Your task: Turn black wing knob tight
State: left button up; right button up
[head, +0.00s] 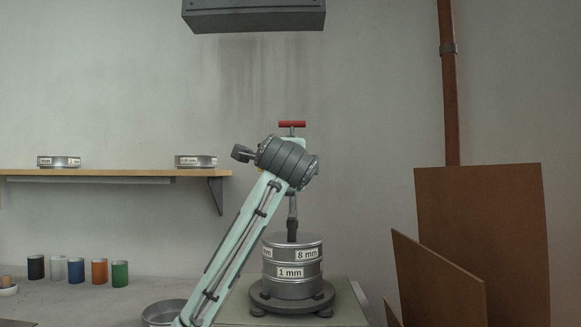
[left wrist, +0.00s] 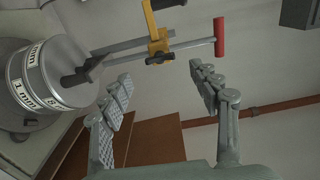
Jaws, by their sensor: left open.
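The black wing knob (left wrist: 160,58) shows in the left wrist view at the lower end of a yellow clamp piece (left wrist: 158,34) on the rod. It appears just beyond the fingertips, between their lines. My left gripper (left wrist: 160,72) is open and empty, with one finger on each side; the gap in depth to the knob is hard to judge. In the head view, my left arm (head: 236,239) rises in front of the rod and hides the knob and fingers. The rod carries a red T-handle (head: 292,124), also in the left wrist view (left wrist: 220,37). My right gripper is not seen.
A labelled metal sieve stack (head: 292,257) stands on a dark round base (head: 262,299) below the rod. A shelf (head: 110,173) with sieves is on the left wall. Several coloured cups stand on the bench at left. Brown boards (head: 490,220) lean at right.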

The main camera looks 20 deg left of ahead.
pick_arm(q)
jog(key=v, duration=0.5)
jog(key=shift+s+d, duration=0.1)
jog(key=shift+s, duration=0.2)
